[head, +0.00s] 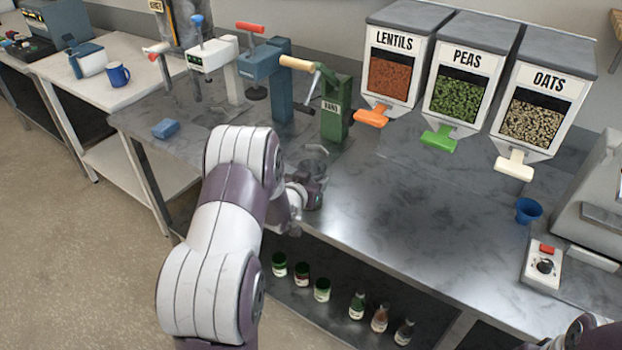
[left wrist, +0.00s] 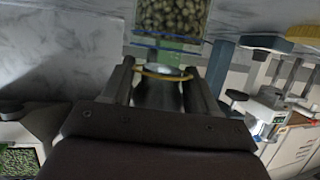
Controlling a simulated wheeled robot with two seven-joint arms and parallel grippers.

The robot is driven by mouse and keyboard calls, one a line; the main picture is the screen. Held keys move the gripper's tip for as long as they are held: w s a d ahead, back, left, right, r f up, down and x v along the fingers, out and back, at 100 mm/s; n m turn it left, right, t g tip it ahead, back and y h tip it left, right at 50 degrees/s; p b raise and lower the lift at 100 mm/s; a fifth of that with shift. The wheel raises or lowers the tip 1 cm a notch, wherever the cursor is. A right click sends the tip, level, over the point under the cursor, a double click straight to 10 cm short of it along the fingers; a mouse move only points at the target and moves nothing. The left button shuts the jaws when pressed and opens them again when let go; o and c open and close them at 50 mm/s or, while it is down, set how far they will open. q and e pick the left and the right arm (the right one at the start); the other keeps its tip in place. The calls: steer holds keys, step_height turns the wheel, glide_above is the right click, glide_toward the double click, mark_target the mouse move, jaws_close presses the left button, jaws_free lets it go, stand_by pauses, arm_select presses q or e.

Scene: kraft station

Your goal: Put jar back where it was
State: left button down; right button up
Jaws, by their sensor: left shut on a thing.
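The jar is a clear glass one with a yellow band and greenish bean-like pieces. In the left wrist view the jar (left wrist: 165,45) lies between the two fingers of my left gripper (left wrist: 162,85), which is shut on it. In the head view the left gripper (head: 308,188) is at the counter's left part, in front of the green hand-cranked machine (head: 337,112). There the jar (head: 314,160) shows only faintly and is partly hidden by my gripper. I cannot tell whether it touches the counter. My right gripper is out of view.
Lentils (head: 393,62), peas (head: 462,85) and oats (head: 535,110) dispensers stand along the back. A blue cup (head: 528,210) and a switch box (head: 543,264) are at right. Several small jars and bottles (head: 322,290) stand on the lower shelf. The counter's middle (head: 420,220) is clear.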

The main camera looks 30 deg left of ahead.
arm_select(q)
steer(key=c, duration=0.7)
jaws_free()
steer(key=shift+f, duration=0.2)
steer(key=o, duration=0.4)
steer(key=shift+r+p, duration=0.3)
steer(key=shift+r, duration=0.1)
steer(key=b+v, duration=0.2)
steer(key=v, duration=0.9)
steer(key=s+d+f+g, duration=0.1)
steer(key=s+d+g, duration=0.3)
steer(key=s+d, duration=0.1)
steer(key=s+d+f+m+g+h, duration=0.1)
steer(key=s+d+g, duration=0.3)
steer(key=s+d, duration=0.1)
steer(key=s+d+f+g, duration=0.1)
steer(key=s+d+g, duration=0.3)
steer(key=s, duration=0.3)
steer(key=shift+s+d+f+m+h, duration=0.15)
steer(key=shift+d+h, duration=0.05)
steer(key=shift+d, duration=0.15)
steer(key=shift+s+d+f+m+h, duration=0.1)
steer(key=shift+s+d+m+h, duration=0.1)
steer(key=shift+d, duration=0.2)
